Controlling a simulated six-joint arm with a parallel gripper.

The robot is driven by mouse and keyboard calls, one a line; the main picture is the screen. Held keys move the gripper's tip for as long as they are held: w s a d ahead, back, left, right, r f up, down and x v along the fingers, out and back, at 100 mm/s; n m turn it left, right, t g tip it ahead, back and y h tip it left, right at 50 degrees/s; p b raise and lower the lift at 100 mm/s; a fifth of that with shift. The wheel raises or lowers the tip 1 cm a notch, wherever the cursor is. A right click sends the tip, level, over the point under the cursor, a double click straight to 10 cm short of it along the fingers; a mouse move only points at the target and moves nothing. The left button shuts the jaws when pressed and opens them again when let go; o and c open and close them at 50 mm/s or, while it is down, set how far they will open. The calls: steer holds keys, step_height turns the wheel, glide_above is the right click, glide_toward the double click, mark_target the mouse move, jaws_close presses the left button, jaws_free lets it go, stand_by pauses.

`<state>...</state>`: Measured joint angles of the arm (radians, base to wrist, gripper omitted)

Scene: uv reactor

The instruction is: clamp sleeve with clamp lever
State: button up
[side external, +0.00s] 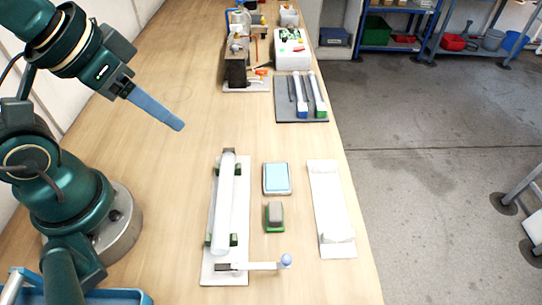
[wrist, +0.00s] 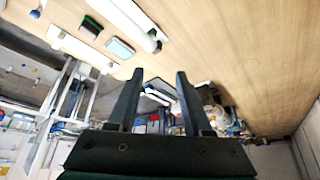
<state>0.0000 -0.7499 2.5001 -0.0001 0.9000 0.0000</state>
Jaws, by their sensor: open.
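A long white sleeve (side external: 227,200) lies along a white fixture plate (side external: 241,256), on dark green supports near its two ends. The sleeve also shows near the top of the wrist view (wrist: 128,17). The clamp lever (side external: 262,266) sticks out to the right at the plate's near end, with a pale blue knob (side external: 286,260) at its tip. I cannot tell whether it presses on the sleeve. My gripper (side external: 180,126) is above the table, behind and left of the fixture, well apart from it. In the wrist view its fingers (wrist: 159,76) are spread and empty.
Right of the sleeve lie a light blue pad (side external: 277,178), a grey and green block (side external: 274,216) and a white plate (side external: 331,205). A dark tray (side external: 289,111) with long pieces and a white bin (side external: 293,52) stand farther back. The table left of the fixture is clear.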

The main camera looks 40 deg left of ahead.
steer(key=shift+c, duration=0.2)
steer(key=w+d+r+n+g+h, duration=0.2)
steer(key=w+d+r+n, duration=0.1)
steer(key=d+r+n, duration=0.1)
steer(key=g, duration=0.8)
glide_above(287, 256)
steer(key=w, duration=0.2)
step_height(287, 256, down, 11)
steer(key=shift+a+x, duration=0.2)
steer(key=shift+x, duration=1)
steer(key=shift+a+x, duration=0.2)
steer(key=shift+x, duration=1)
steer(key=shift+w, duration=0.1)
